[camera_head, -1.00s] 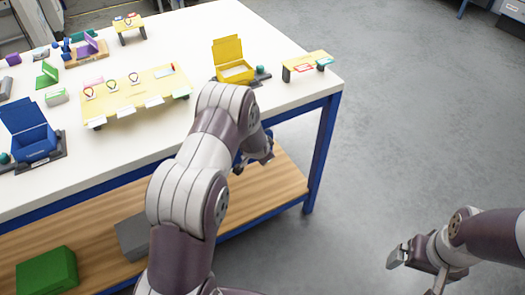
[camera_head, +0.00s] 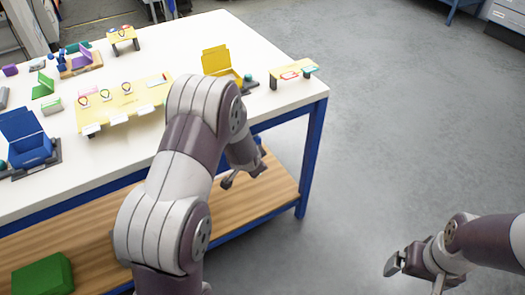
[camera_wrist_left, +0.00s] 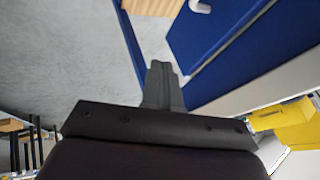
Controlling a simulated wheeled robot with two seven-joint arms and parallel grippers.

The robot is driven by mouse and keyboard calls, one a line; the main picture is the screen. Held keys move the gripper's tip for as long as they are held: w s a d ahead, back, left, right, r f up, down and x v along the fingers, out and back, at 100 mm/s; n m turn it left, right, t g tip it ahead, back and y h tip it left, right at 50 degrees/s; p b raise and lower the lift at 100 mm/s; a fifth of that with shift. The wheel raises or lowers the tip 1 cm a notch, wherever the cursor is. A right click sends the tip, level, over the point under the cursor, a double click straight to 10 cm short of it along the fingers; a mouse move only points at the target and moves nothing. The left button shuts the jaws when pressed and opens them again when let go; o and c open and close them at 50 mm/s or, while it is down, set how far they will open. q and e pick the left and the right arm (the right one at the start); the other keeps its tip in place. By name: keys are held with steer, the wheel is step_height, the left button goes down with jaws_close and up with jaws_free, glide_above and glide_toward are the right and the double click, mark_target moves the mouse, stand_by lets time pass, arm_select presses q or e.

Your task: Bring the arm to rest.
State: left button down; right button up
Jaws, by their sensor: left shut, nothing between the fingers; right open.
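My left arm (camera_head: 170,190) reaches up from the bottom of the head view, bends at the elbow in front of the table and comes down at the table's front edge. My left gripper (camera_head: 243,177) hangs there, partly seen, beside the edge and above the lower shelf. In the left wrist view its fingers (camera_wrist_left: 162,83) are together with nothing between them. My right gripper (camera_head: 407,265) is open and empty over the bare floor at lower right, well apart from the table.
The white table (camera_head: 190,30) carries a blue open box (camera_head: 28,150), a yellow open box (camera_head: 218,62), a yellow board (camera_head: 120,106) with hooks and a small stand (camera_head: 293,72). A green box (camera_head: 42,275) sits on the wooden shelf (camera_head: 265,200). Floor to the right is clear.

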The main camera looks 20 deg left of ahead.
arm_select(q)
steer(key=shift+a, duration=0.1)
steer(key=s+d+f+n+g+h, duration=0.1)
steer(key=s+d+n+g, duration=0.25)
steer(key=s, duration=0.45)
steer(key=s+d+r+n+g+p, duration=0.1)
steer(key=s+d+r+p, duration=0.1)
steer(key=s+r, duration=0.5)
steer(key=s+d+r+n+g+p, duration=0.1)
steer(key=s+r+p, duration=0.3)
steer(key=s+r, duration=0.4)
steer(key=shift+d+r+n+h, duration=0.3)
steer(key=shift+d+r+n, duration=0.05)
steer(key=shift+d+r, duration=0.25)
